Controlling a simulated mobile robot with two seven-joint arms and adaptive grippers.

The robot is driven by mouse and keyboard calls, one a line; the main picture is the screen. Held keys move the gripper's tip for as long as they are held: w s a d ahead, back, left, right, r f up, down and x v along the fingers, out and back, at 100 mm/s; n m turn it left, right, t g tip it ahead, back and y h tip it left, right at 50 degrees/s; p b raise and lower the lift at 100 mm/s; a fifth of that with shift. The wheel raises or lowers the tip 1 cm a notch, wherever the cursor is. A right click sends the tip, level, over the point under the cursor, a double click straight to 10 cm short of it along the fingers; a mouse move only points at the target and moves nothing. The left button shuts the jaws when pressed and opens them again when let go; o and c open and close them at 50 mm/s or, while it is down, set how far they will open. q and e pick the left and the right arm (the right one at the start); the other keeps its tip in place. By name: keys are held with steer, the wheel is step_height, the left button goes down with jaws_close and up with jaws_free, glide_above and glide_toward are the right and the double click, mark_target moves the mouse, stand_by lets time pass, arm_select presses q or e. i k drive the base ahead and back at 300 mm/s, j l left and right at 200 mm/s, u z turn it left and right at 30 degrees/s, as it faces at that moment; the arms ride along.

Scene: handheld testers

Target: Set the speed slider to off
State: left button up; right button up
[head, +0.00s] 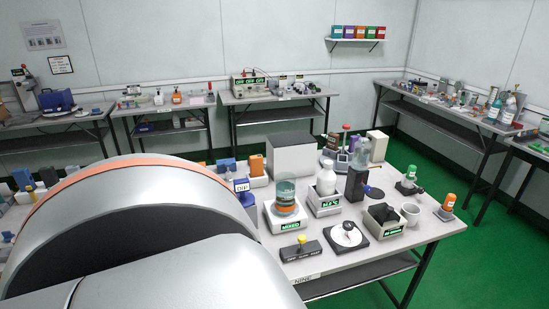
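No gripper of mine is in view. A large white and orange link of my own arm fills the lower left and hides much of the near table. A low dark box with a yellow knob (301,249) sits at the front edge of the table. It may be the speed slider, but its markings are too small to read, so I cannot tell its setting. Close to it are a device labelled MIXED (290,224) with a beaker on it, and a black square base with a white dial (346,236).
The table (420,232) also holds a white bottle on a stand (325,192), a white cup (410,213), an orange-capped item (447,203) and a grey box (290,156). More equipment tables line the walls. Green floor (470,265) is open at the right.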

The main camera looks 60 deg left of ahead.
mark_target(302, 238)
steer(key=u, duration=1.75)
